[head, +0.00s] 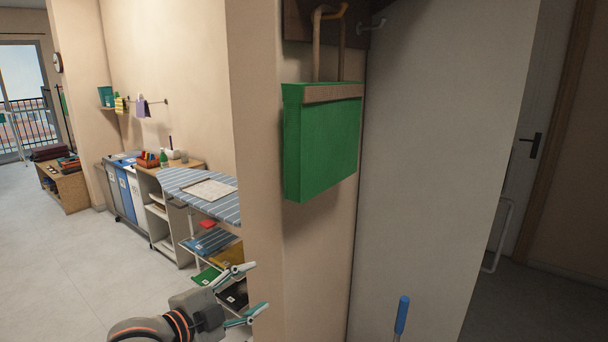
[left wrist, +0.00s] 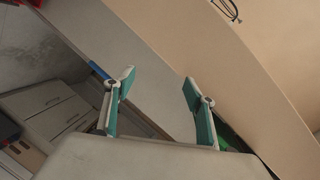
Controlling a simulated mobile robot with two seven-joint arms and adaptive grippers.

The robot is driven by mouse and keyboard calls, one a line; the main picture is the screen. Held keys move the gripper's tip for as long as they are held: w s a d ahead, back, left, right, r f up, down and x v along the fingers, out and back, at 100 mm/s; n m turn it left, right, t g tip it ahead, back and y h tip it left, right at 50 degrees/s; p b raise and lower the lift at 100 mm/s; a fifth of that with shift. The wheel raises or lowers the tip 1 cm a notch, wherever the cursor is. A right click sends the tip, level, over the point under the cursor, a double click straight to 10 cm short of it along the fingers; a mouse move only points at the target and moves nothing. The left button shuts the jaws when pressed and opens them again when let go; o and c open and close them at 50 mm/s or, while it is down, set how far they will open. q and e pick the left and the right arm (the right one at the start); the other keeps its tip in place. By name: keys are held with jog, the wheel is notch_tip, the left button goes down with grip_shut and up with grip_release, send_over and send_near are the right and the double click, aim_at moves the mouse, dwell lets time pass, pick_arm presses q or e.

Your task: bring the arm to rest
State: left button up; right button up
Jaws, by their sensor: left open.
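My left gripper (head: 248,290) shows at the lower middle of the head view, its arm coming in from the bottom left. Its two fingers are spread apart with nothing between them. The left wrist view shows the same open fingers (left wrist: 158,95) with teal pads, in front of a pale wall. In the head view the gripper appears beside the edge of the beige wall (head: 262,150), in front of the low shelves. I cannot tell how far it is from the wall. My right gripper is in neither view.
A green bag (head: 322,145) hangs from a hook on the wall. A blue-handled tool (head: 402,315) stands at the bottom right. A striped ironing board (head: 225,207) and bins (head: 128,195) line the left wall. The floor (head: 60,270) at left is clear.

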pick_arm(q)
jog(key=s+a+f+n+y, duration=0.2)
jog(key=s+f+n, duration=0.2)
jog(key=f, duration=0.6)
jog(key=s+a+f+n+y, duration=0.1)
jog(key=s+a+f+n, duration=0.25)
jog(key=f, duration=0.55)
jog(key=s+a+f+n+g+y, duration=0.1)
jog(key=s+a+f+n+y, duration=0.1)
jog(key=s+f, duration=0.6)
jog(key=s+a+f+n+g+y, duration=0.1)
jog(key=s+a+f+n, duration=0.2)
jog(key=s+f, duration=0.6)
jog(key=shift+s+a+n+y, duration=0.15)
jog(key=shift+s+n+y, duration=0.25)
jog(key=shift+s+n, duration=0.75)
